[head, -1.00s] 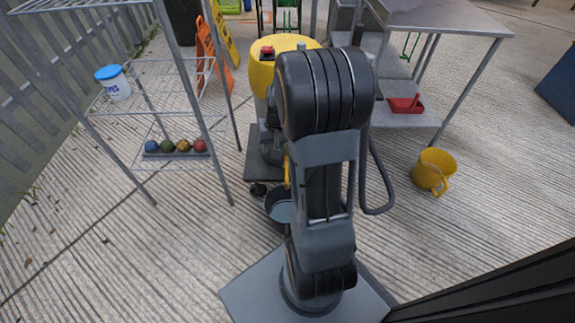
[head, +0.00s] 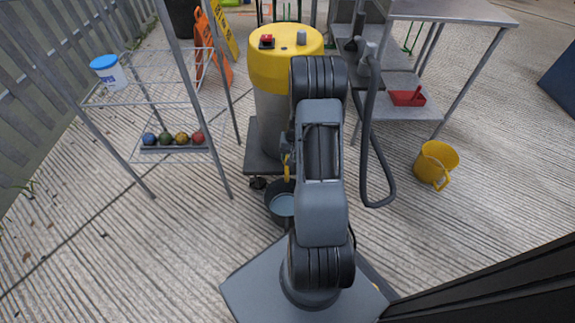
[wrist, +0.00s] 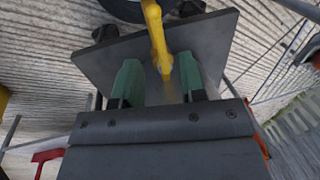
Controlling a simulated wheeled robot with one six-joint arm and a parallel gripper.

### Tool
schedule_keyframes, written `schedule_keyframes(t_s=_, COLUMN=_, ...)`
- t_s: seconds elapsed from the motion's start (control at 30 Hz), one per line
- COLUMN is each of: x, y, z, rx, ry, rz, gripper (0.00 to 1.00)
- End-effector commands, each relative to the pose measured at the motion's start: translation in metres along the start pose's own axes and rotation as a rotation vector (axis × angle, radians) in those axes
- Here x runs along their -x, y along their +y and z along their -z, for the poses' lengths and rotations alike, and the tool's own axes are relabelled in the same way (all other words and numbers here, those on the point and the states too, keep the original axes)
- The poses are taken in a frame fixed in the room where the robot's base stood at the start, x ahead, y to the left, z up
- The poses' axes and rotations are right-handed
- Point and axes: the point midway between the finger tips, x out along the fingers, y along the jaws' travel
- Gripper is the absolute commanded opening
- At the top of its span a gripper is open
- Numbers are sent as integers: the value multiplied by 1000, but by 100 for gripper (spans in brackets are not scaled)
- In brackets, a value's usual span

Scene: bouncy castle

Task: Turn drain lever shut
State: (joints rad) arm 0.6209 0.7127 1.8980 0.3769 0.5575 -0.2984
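The yellow drain lever (head: 287,166) shows at the front of the wet vacuum's tank, left of my arm in the head view. In the wrist view the lever (wrist: 157,40) comes in from the top edge, and its end lies between my two green fingertips. My gripper (wrist: 160,78) is open, with a gap on both sides of the lever; I cannot tell if either finger touches it. The vacuum (head: 273,112) has a yellow top and a grey body. My arm hides the gripper in the head view.
A dark bucket (head: 281,206) with water stands below the lever. A wire rack (head: 135,103) with coloured balls is on the left. A grey hose (head: 382,170) hangs right of my arm.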

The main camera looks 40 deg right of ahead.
Motion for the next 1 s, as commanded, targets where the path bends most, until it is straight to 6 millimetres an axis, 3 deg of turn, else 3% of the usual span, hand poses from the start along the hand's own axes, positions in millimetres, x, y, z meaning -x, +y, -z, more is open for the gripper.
schedule_keyframes(t_s=0.1, x=-20, y=0, z=0, rx=0, ry=-2, rz=0, gripper=38)
schedule_keyframes(t_s=0.3, x=-35, y=0, z=0, rx=0, ry=-1, rz=0, gripper=38)
schedule_keyframes(t_s=0.7, x=-39, y=0, z=0, rx=0, ry=0, rz=0, gripper=38)
schedule_keyframes(t_s=1.0, x=-39, y=0, z=0, rx=0, ry=0, rz=0, gripper=11)
